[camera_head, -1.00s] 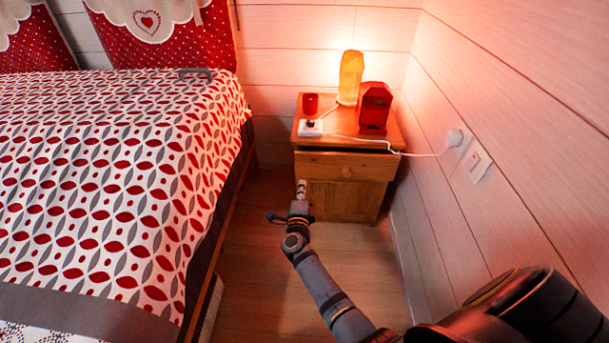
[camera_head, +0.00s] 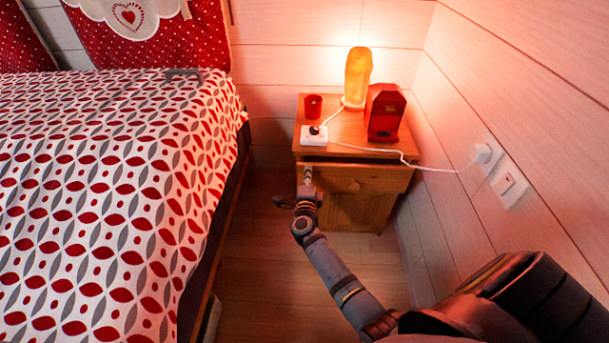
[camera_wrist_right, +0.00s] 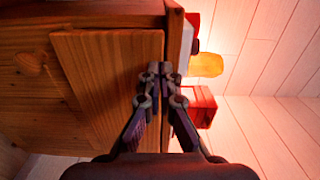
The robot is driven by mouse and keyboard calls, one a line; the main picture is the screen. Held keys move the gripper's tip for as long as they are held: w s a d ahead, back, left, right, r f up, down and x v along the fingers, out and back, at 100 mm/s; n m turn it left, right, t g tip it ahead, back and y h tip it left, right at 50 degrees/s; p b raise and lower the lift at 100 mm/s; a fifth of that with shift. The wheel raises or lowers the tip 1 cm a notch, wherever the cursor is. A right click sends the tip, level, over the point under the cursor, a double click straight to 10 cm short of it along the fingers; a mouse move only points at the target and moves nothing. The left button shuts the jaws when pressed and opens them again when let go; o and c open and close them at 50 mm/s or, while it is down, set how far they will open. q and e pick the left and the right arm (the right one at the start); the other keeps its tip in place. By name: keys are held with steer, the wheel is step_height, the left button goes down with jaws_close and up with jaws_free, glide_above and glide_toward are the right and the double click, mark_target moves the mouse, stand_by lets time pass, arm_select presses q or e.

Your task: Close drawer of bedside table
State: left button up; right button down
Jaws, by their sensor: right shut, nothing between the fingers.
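The wooden bedside table (camera_head: 300,145) stands against the wall beside the bed. Its top drawer (camera_head: 375,182) juts out slightly, with a dark gap above its front panel; a round knob (camera_head: 352,186) sits in the middle. My right gripper (camera_head: 307,176) is shut and empty, with its tips at the left end of the drawer front. Whether they touch it I cannot tell. In the right wrist view, the closed fingertips (camera_wrist_right: 160,70) lie over the drawer front's edge, and the drawer front (camera_wrist_right: 105,75) fills the left side. My left gripper is not in view.
On the tabletop are a glowing lamp (camera_head: 357,75), a dark red box (camera_head: 385,113), a red cup (camera_head: 313,104) and a white socket block (camera_head: 314,135). A white cable runs to the right wall. The bed (camera_head: 100,200) bounds the left; floor (camera_head: 255,260) between is clear.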

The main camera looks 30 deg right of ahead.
steer(key=shift+w+r, duration=0.1)
steer(key=shift+d, duration=0.1)
steer(key=x, duration=0.2)
steer(key=shift+w+d, duration=0.1)
steer(key=shift+w, duration=0.15)
stand_by(0.3)
